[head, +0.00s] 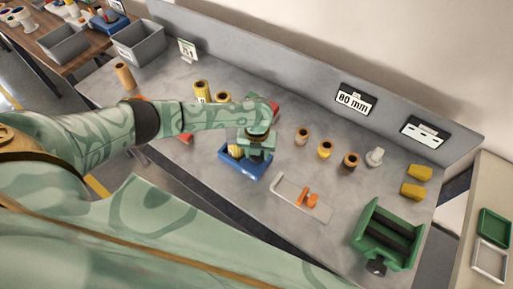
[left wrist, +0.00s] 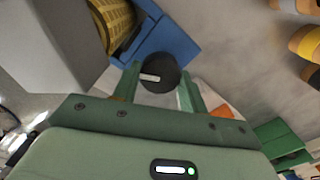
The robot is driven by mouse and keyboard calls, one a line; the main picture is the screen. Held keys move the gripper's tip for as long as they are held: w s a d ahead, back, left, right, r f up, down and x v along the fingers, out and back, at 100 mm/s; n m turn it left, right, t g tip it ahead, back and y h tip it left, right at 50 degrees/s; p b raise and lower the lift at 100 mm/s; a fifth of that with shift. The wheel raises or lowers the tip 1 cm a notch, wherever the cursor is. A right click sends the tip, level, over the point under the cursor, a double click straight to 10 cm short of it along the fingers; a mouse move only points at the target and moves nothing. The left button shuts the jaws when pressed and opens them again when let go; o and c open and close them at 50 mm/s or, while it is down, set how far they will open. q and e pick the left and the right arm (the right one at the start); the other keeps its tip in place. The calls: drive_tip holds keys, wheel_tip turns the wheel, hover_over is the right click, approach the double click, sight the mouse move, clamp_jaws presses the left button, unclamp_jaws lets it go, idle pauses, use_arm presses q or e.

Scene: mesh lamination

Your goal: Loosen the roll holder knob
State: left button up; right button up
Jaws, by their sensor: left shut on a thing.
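The blue roll holder (head: 244,170) sits on the grey bench near its front edge, with a yellow mesh roll (head: 235,151) in it. In the left wrist view the blue holder (left wrist: 172,38) and the yellow roll (left wrist: 112,22) show beyond my fingers. The round black knob (left wrist: 160,72) with a pale mark is at the holder's near side. My left gripper (head: 257,152) reaches down over the holder. In the left wrist view its two green fingers (left wrist: 158,88) are shut on the knob, one on each side. The head view hides the knob. My right gripper is not in view.
A metal plate with an orange clamp (head: 308,199) lies right of the holder. A green roller unit (head: 389,234) stands at the right front. A grey bin (head: 138,42) stands at the far left.

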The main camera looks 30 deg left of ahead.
use_arm(q)
drive_tip(key=n+p, duration=0.2)
drive_tip(key=shift+r+n, duration=0.25)
drive_tip(key=shift+n, duration=0.15)
drive_tip(key=n+p, duration=0.2)
drive_tip(key=n, duration=0.1)
drive_tip(key=shift+w+n, duration=0.1)
drive_tip(key=shift+n, duration=0.2)
drive_tip(key=n+p, duration=0.1)
drive_tip(key=n, duration=0.2)
drive_tip(key=shift+f+p, duration=0.1)
drive_tip(key=shift+p, duration=0.2)
drive_tip(key=shift+n+p, duration=0.5)
drive_tip(key=shift+n, duration=1.1)
drive_tip(key=shift+a, duration=0.1)
drive_tip(key=o, duration=1)
drive_tip(key=shift+f, duration=0.1)
drive_tip(key=shift+c, duration=0.2)
